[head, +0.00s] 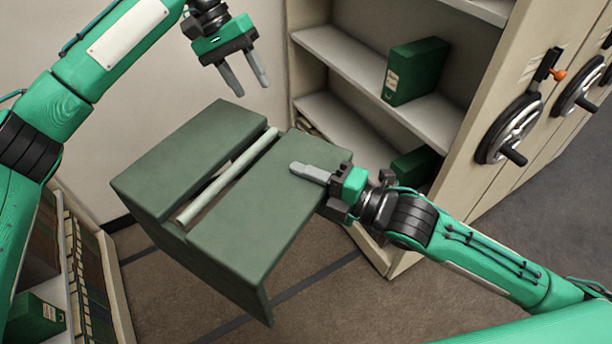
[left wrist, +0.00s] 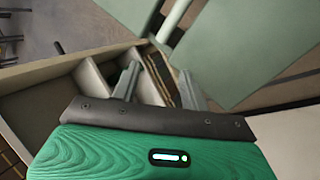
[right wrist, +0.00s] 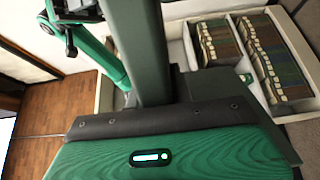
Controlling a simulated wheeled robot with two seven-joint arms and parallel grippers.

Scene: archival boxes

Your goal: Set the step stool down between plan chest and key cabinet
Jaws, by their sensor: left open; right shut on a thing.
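The step stool (head: 262,200) is grey-green, with two flat panels and a pale bar across the gap between them. It is in the middle of the head view, tilted in the picture; I cannot tell whether its legs touch the floor. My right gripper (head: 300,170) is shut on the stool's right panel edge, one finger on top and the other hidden. The stool also fills part of the left wrist view (left wrist: 240,45) and the right wrist view (right wrist: 140,50). My left gripper (head: 251,88) is open and empty above the stool's far edge. I cannot identify the plan chest or key cabinet.
A beige shelving unit (head: 345,55) with green boxes (head: 415,70) and crank wheels (head: 510,128) stands at the right. A low case with books and a green box (head: 35,318) is at lower left. A pale wall is behind. Brown carpet (head: 330,310) is clear in front.

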